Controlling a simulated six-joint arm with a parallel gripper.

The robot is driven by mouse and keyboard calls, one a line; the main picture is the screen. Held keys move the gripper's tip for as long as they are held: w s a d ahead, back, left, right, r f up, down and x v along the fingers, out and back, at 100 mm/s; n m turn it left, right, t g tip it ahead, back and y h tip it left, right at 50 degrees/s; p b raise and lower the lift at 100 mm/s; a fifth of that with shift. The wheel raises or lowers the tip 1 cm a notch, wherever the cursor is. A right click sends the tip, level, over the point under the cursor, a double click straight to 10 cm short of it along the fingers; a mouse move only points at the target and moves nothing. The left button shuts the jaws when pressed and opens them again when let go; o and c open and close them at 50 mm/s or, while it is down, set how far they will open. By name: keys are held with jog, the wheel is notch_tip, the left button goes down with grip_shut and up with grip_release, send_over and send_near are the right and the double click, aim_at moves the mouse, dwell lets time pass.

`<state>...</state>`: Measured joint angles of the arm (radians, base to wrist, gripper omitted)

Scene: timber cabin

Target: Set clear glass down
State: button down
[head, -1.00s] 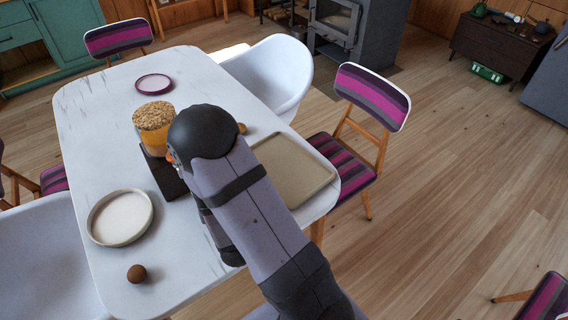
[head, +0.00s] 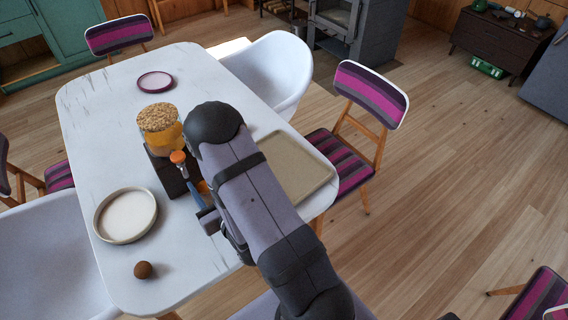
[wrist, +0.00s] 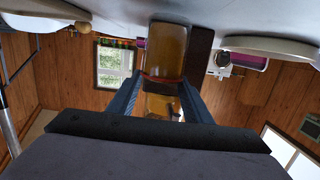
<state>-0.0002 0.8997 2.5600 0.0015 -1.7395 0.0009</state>
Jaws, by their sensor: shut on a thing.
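My gripper (wrist: 160,92) is shut, its two blue fingers on either side of a see-through glass (wrist: 160,105) in the wrist view, which is upside down. Amber and brown show through and beyond the glass, so its outline is hard to make out. In the head view my gripper (head: 194,187) is low over the near side of the dark board, mostly behind my arm; the glass cannot be made out there. I cannot tell whether the glass touches a surface. An amber jar with a grainy top (head: 158,118) stands just beyond my gripper.
The white table (head: 105,155) holds a dark board (head: 168,182), a cream plate (head: 125,216), a brown ball (head: 143,270), a beige tray (head: 300,170) and a purple-rimmed plate (head: 155,82). An orange-topped thing (head: 178,156) is beside my gripper. Chairs surround the table.

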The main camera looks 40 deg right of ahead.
jog(key=shift+w+d+r+m+h, duration=0.25)
jog(key=shift+w+d+h, duration=0.1)
jog(key=shift+d, duration=0.2)
jog(key=shift+w+d+r+m+h, duration=0.15)
jog(key=shift+w+d+m+h, duration=0.15)
jog(key=shift+d, duration=0.25)
jog(key=s+d+r+m+g+h+b, duration=0.1)
jog(key=d+r+m+g+h, duration=0.25)
jog(key=d, duration=0.35)
jog(key=d+r+m+g+h+b, duration=0.1)
jog(key=d+r+m+g+h, duration=0.1)
jog(key=d+m+h, duration=0.4)
jog(key=s+d+r+m+g+h+b, duration=0.1)
jog(key=d+r+m+g+h, duration=0.15)
jog(key=d, duration=0.55)
jog(key=s+d+m+g+h, duration=0.3)
jog(key=s+d+m+g, duration=0.1)
jog(key=s+g, duration=0.3)
jog(key=shift+w+a+f+b, duration=0.1)
jog(key=shift+w+f+b, duration=0.1)
jog(key=shift+f, duration=1.1)
jog(key=shift+w+a+f+b, duration=0.1)
jog(key=shift+f+b, duration=0.1)
jog(key=shift+f, duration=1.05)
jog(key=shift+s+f, duration=0.1)
jog(key=shift+f, duration=2)
jog(key=shift+f, duration=0.2)
